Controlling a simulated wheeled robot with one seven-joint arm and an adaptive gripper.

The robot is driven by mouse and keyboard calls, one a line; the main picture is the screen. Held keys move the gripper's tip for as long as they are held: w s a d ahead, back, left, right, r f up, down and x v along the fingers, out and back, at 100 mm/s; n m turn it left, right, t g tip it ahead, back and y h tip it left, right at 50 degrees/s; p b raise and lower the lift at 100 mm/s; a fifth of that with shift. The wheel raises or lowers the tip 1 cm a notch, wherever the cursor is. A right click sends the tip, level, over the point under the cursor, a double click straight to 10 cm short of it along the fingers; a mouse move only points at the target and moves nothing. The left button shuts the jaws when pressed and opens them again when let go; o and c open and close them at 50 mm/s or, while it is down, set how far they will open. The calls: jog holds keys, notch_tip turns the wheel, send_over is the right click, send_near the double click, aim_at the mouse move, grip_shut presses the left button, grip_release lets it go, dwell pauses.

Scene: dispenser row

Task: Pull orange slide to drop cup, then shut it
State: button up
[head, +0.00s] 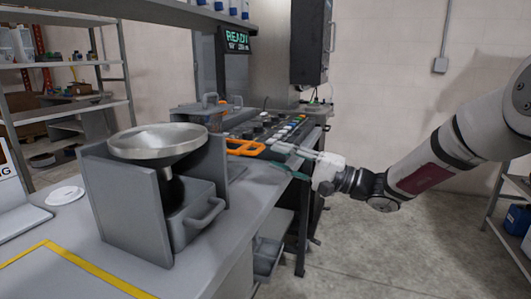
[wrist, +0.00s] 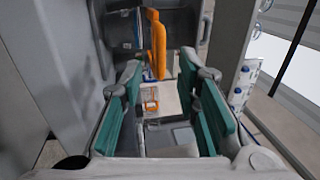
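The orange slide (head: 245,147) shows as a looped orange handle at the side of the dispenser row in the head view. In the wrist view the orange slide (wrist: 157,45) stands upright just beyond the fingertips, between their lines. My gripper (head: 288,160) is to the right of the handle in the head view, apart from it. In the wrist view my gripper (wrist: 159,76) has its teal-padded fingers wide apart with nothing between them. I cannot make out a cup in either view.
A grey dispenser with a metal funnel (head: 158,142) and a grey drawer with a handle (head: 195,220) stands on the left of the counter. A control panel with buttons (head: 275,125) is behind the orange handle. Open floor (head: 390,250) lies on the right.

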jog(key=v, duration=0.6)
dwell(0.7)
jog(key=s+a+f+n+g+h, duration=0.1)
jog(key=s+a+n+g+h, duration=0.2)
jog(key=s, duration=0.8)
jog(key=s+a+f+n+g+h, duration=0.15)
jog(key=s+a+g+h, duration=0.35)
jog(key=s, duration=0.7)
jog(key=s+d+f+t+h, duration=0.1)
jog(key=s+d+f+h, duration=0.1)
jog(key=s+d+h, duration=0.6)
jog(key=s+d+f+t+h, duration=0.1)
jog(key=s+d+f+h, duration=0.2)
jog(key=s+d, duration=0.9)
notch_tip(320, 180, up, 26)
jog(key=t+p, duration=0.3)
jog(key=p, duration=2.1)
jog(key=shift+r+p, duration=0.25)
jog(key=shift+p, duration=0.05)
